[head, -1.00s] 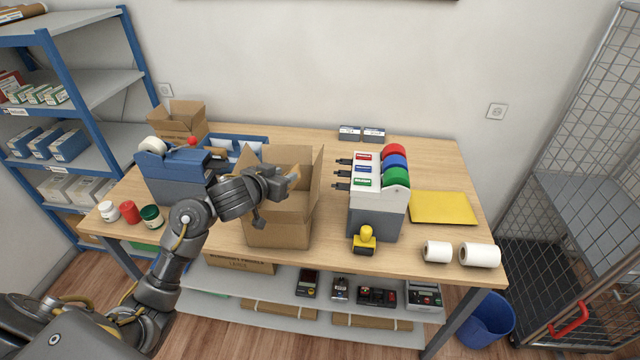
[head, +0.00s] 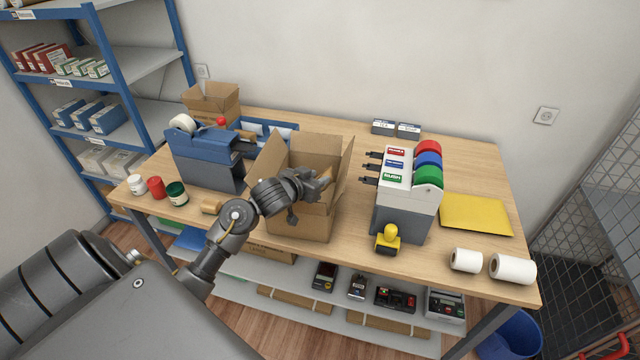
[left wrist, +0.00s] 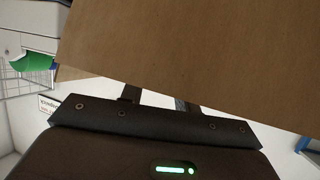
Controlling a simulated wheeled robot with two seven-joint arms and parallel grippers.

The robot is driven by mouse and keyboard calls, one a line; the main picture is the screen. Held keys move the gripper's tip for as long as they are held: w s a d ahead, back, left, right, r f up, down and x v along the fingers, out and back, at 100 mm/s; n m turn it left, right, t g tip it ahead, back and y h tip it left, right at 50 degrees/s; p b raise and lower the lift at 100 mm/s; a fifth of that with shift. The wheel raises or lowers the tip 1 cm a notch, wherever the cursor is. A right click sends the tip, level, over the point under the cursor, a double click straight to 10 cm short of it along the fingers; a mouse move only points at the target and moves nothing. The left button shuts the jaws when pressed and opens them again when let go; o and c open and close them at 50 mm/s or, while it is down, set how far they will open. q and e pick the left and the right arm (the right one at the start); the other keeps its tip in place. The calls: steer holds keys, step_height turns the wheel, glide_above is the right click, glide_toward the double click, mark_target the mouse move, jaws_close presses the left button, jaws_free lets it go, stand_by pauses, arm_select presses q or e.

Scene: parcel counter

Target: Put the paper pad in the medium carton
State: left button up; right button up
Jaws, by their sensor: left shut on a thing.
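The medium carton (head: 296,226) stands open on the table with its flaps up. My left gripper (head: 324,182) is over the carton's opening, near its right flap. It is shut on the paper pad (head: 327,173), a brown piece mostly hidden by the fingers in the head view. In the left wrist view a wide, plain brown surface, apparently the pad (left wrist: 200,55), fills the upper part, and the finger ends (left wrist: 158,97) pass behind it. The carton's floor is hidden. My right gripper is not in view.
A blue tape machine (head: 205,160) stands left. A smaller open carton (head: 212,104) is at the back left. A yellow envelope (head: 475,214) lies right.

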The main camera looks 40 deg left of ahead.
arm_select(q)
steer(key=shift+s+r, duration=0.1)
steer(key=o, duration=0.9)
steer(key=shift+f, duration=0.2)
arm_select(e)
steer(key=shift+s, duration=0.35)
arm_select(q)
steer(key=shift+r, duration=0.1)
steer(key=shift+s+r, duration=0.1)
steer(key=shift+r, duration=0.1)
steer(key=p+v, duration=0.1)
steer(key=v, duration=1)
steer(key=shift+s, duration=0.4)
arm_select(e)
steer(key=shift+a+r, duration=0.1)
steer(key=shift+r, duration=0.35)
